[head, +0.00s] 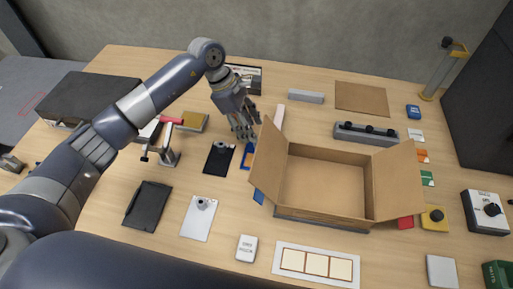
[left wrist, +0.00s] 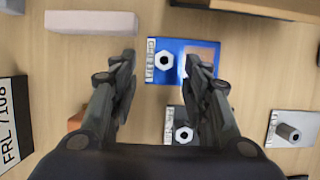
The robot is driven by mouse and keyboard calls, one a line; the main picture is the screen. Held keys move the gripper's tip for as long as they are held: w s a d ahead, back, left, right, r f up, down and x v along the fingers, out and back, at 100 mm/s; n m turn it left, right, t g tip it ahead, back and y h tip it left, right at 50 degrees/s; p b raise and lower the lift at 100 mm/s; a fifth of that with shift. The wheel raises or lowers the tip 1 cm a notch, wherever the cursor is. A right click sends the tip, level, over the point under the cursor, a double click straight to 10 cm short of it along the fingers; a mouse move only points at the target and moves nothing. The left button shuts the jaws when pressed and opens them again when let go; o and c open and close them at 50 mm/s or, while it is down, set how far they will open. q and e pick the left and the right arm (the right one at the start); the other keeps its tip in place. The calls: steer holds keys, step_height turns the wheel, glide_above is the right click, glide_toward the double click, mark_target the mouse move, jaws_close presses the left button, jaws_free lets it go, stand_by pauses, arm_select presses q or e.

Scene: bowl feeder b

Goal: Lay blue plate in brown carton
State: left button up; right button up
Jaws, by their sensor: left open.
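The blue plate (head: 247,157) lies flat on the table, left of the brown carton (head: 321,222), partly hidden by the carton's flap. In the left wrist view the blue plate (left wrist: 172,76) carries a hex nut, a copper-coloured patch and a white label. The carton stands open with its side flaps spread, and its visible floor is empty. My left gripper (head: 246,132) points down near the carton's back left corner. In the left wrist view its open fingers (left wrist: 160,75) are apart, with the plate showing between and beyond them. My right gripper is not in view.
A black plate with a nut (head: 218,161) lies left of the blue plate. A grey bar with black knobs (head: 365,134) lies behind the carton. A white plate with a cylinder (head: 197,221) and a framed strip (head: 316,263) lie in front.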

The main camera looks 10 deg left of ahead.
arm_select(q)
steer(key=x, duration=0.1)
steer(key=p+x, duration=0.1)
steer(key=x, duration=0.1)
steer(key=shift+s+d+f, duration=0.25)
steer(key=shift+s+d, duration=0.05)
steer(key=shift+d+f, duration=0.1)
steer(key=shift+f, duration=0.25)
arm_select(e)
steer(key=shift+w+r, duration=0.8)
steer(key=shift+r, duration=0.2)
arm_select(q)
steer(key=shift+c, duration=0.5)
jaws_close()
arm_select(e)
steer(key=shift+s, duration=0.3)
arm_select(q)
steer(key=shift+w, duration=0.1)
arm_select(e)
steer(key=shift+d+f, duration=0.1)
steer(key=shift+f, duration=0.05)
